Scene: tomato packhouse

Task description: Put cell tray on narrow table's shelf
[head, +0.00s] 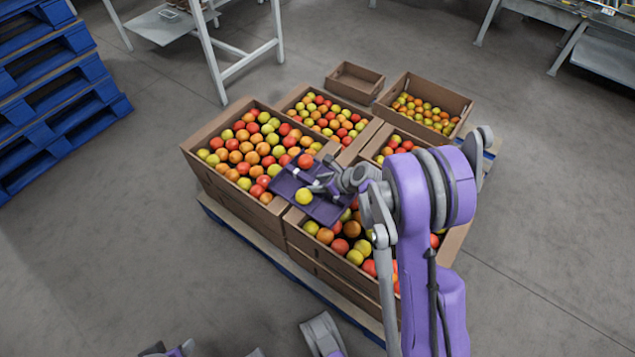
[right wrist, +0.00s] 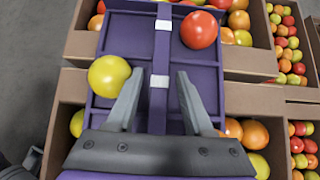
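The purple cell tray (head: 325,208) lies tilted across the rims of the tomato boxes, with a yellow tomato (head: 304,196) and a red tomato (head: 305,161) in it. In the right wrist view, the tray (right wrist: 205,75) has a raised middle divider with pale bands. My right gripper (head: 318,186) is over the tray. Its fingers (right wrist: 160,75) are apart on either side of the divider; I cannot tell whether they touch it. A white-legged table (head: 210,50) with a low grey shelf (head: 160,27) stands at the top left; its top is out of frame. My left gripper is not clearly visible.
Tomato boxes (head: 235,193) stand on a blue pallet (head: 290,270). A small empty box (head: 354,82) is at the back. Blue pallets (head: 55,100) are stacked at the left. Metal tables (head: 590,60) stand at the top right. The floor between is clear.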

